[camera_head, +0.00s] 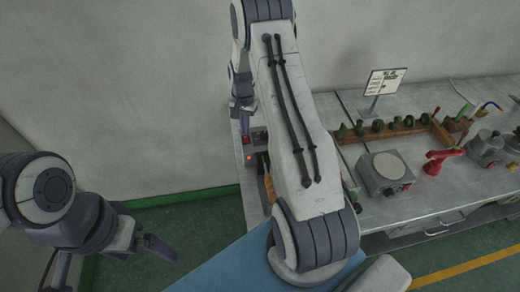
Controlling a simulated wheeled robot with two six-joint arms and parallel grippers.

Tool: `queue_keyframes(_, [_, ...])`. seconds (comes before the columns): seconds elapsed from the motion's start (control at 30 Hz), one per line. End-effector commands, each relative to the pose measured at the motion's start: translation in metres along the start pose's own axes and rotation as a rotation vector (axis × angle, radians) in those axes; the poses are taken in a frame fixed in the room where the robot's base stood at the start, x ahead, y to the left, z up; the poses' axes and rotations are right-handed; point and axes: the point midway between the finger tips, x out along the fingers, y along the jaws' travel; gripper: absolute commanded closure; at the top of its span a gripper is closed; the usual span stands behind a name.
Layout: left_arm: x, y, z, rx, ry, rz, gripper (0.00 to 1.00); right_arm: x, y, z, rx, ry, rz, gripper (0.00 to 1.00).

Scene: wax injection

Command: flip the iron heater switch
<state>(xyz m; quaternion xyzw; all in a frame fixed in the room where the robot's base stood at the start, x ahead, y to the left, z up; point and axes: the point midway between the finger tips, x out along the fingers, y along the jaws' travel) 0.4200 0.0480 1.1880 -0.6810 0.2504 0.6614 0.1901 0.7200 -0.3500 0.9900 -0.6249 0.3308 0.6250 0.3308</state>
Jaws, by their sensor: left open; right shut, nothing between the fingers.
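A small grey box (258,140) with a red switch (246,140) and a glowing orange-red light (249,157) stands at the left end of the bench; it looks like the iron heater. My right arm hides its right part. My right gripper (241,118) is shut and empty, pointing down just above and behind the box. Whether it touches the box cannot be told. The switch's exact position is too small to read. My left gripper (160,247) is open and empty, low at the left, away from the bench.
The metal bench (350,106) runs right. It holds a hot plate (384,170) with a red switch, a wooden rack (390,130) of green pieces, a red clamp-like tool (440,160), metal pots (487,147) and a sign (386,81). A wall stands behind. Floor is free at left.

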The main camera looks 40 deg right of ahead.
Motion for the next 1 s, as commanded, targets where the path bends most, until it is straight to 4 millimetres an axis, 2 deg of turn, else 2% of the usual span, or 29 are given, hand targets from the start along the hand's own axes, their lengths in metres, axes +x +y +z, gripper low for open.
queue_keyframes(1.0, [0.0052, -0.0004, 0.0003, 0.0, 0.0, 0.0, 0.0, 0.0076, -0.0001, 0.0001, 0.0, 0.0, 0.0, 1.0])
